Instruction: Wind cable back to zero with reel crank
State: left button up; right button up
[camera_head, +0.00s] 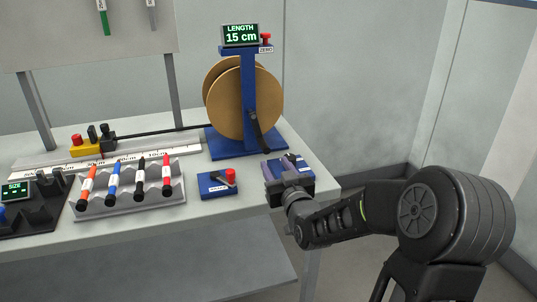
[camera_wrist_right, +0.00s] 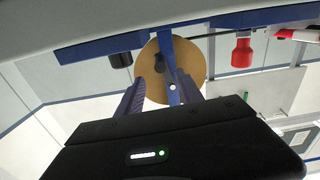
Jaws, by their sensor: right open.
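The cable reel (camera_head: 228,95) has tan discs on a blue stand (camera_head: 249,75) at the back right of the table. Its dark crank (camera_head: 257,128) hangs down from the hub, its lower end near the base. The display (camera_head: 240,35) on top reads LENGTH 15 cm. A black cable (camera_head: 165,131) runs left from the reel along the ruler. My right gripper (camera_head: 287,168) is open, in front of the reel and apart from the crank. In the right wrist view, the reel (camera_wrist_right: 182,58) shows between its purple-blue fingers (camera_wrist_right: 160,98). My left gripper is out of view.
A red ZERO button (camera_head: 266,38) sits beside the display. A blue block (camera_head: 303,168) lies close to my right gripper, and another with a red knob (camera_head: 217,188) stands left of it. A pen rack (camera_head: 130,195) and ruler (camera_head: 50,168) fill the left.

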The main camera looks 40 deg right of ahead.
aim_at(268, 154)
jog(key=x, duration=0.6)
jog(key=shift+w+d+p, duration=0.2)
jog(key=shift+w+p, duration=0.15)
jog(key=shift+c, duration=0.4)
grip_shut()
dwell(0.7)
